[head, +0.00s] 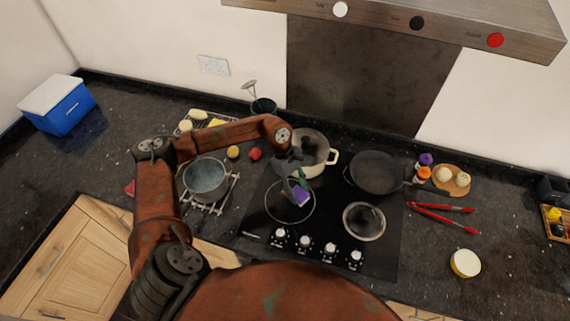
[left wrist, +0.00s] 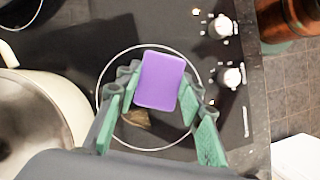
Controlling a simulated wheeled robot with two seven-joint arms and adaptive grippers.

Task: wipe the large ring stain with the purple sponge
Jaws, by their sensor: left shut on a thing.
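The purple sponge (head: 301,196) is between the fingers of my left gripper (head: 295,187), over the front left of the black hob. In the left wrist view the sponge (left wrist: 161,80) sits between the green-padded fingers of the gripper (left wrist: 158,88), which is shut on it. A thin pale ring (head: 268,211) lies on the hob around the sponge; it also shows in the left wrist view (left wrist: 101,82). A brownish patch (left wrist: 136,118) shows inside the ring, partly hidden by the gripper. I cannot tell whether the sponge touches the hob. My right gripper is out of view.
A cream pot (head: 310,160) stands just behind my left gripper. A dark pan (head: 375,172) and a lidded pan (head: 364,221) are to the right. A grey pot (head: 205,180) stands on a rack at left. Knobs (head: 304,243) line the hob's front.

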